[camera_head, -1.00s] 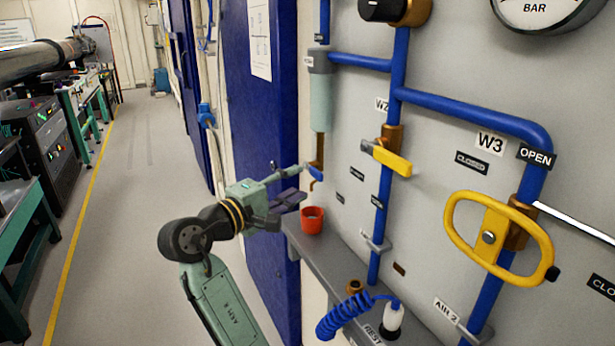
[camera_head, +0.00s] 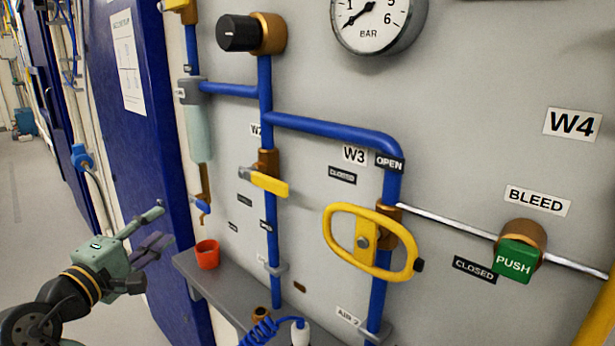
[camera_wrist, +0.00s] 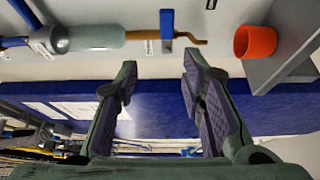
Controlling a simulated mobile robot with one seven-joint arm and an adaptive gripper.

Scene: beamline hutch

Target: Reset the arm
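My gripper (camera_head: 152,232) is at the lower left of the head view, in front of the blue door and left of the panel. In the wrist view my gripper (camera_wrist: 160,82) has its two purple-padded fingers apart, with nothing between them. An orange-red cup (camera_head: 207,254) stands on the grey shelf to the right of my gripper, apart from it. The cup also shows at the upper right of the wrist view (camera_wrist: 256,44).
The grey panel carries blue pipes (camera_head: 330,130), a yellow lever valve (camera_head: 268,183), a yellow oval handle (camera_head: 328,236), a black knob (camera_head: 238,33), a gauge (camera_head: 376,22) and a green PUSH button (camera_head: 515,262). The grey shelf (camera_head: 222,290) juts out below. Clear floor (camera_head: 20,200) lies at left.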

